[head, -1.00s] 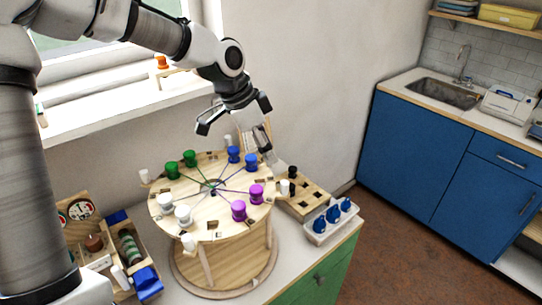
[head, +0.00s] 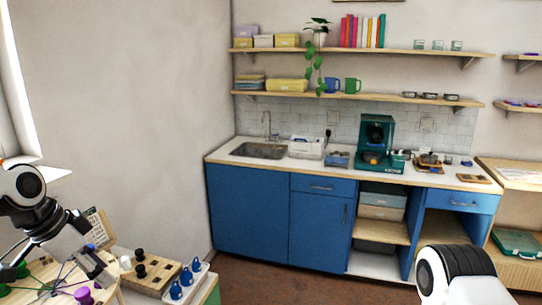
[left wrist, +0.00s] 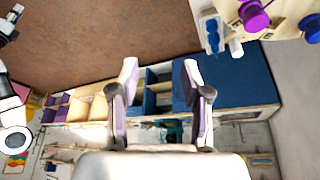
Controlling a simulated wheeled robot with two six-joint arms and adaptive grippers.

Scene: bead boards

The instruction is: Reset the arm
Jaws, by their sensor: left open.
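My left gripper (head: 86,245) is at the lower left of the head view, above the right side of the round wooden bead board (head: 45,280), which is cut off by the picture edge. Its fingers are apart. In the left wrist view the two fingers (left wrist: 160,80) are spread with nothing between them. A purple bead (head: 84,296) and a blue bead show near the gripper.
A wooden block with holes and black pegs (head: 155,270) and a white tray of blue pieces (head: 186,283) stand right of the board. Blue cabinets (head: 247,210) with a sink (head: 258,150) line the back wall under shelves (head: 365,97). The brown floor between is clear.

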